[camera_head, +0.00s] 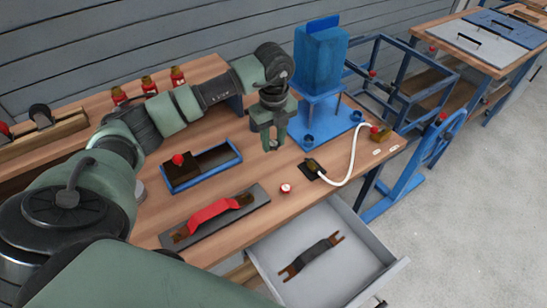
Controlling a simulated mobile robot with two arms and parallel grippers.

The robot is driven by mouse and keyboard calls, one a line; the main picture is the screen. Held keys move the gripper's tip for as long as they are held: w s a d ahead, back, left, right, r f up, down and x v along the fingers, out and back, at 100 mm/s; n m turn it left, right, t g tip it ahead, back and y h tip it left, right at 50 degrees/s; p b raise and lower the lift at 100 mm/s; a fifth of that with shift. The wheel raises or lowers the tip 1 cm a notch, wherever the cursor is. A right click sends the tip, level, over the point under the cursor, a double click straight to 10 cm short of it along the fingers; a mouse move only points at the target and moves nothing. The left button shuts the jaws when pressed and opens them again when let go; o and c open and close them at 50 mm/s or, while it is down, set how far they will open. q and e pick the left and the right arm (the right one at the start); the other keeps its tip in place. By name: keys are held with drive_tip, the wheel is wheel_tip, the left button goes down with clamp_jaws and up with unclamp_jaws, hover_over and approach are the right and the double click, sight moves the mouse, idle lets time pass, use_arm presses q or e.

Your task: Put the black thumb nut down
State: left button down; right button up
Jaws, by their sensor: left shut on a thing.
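My left gripper (271,147) points down over the wooden bench (225,173), in front of the blue machine (320,62). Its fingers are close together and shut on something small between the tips. The black thumb nut itself is too small and too hidden by the fingers to make out. I cannot tell whether it touches the bench top. My right gripper is not in view.
A blue tray (239,159) with a red-knobbed block lies left of the gripper. A red handle on a grey plate (257,199), a small red-and-white knob (286,188) and a white hose (349,170) are nearer. An open drawer (350,222) holds a dark handle (313,256).

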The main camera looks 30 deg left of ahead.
use_arm(q)
hover_over(274, 167)
wheel_tip(274, 167, down, 4)
drive_tip(key=shift+s+f, duration=0.1)
drive_tip(key=shift+f, duration=0.15)
wheel_tip(274, 167, down, 4)
drive_tip(key=shift+r+p, duration=0.25)
drive_tip(key=shift+p, duration=0.2)
drive_tip(key=shift+f, duration=0.15)
drive_tip(key=shift+f, duration=0.2)
drive_tip(key=c, duration=1)
unclamp_jaws()
drive_tip(key=shift+r, duration=0.1)
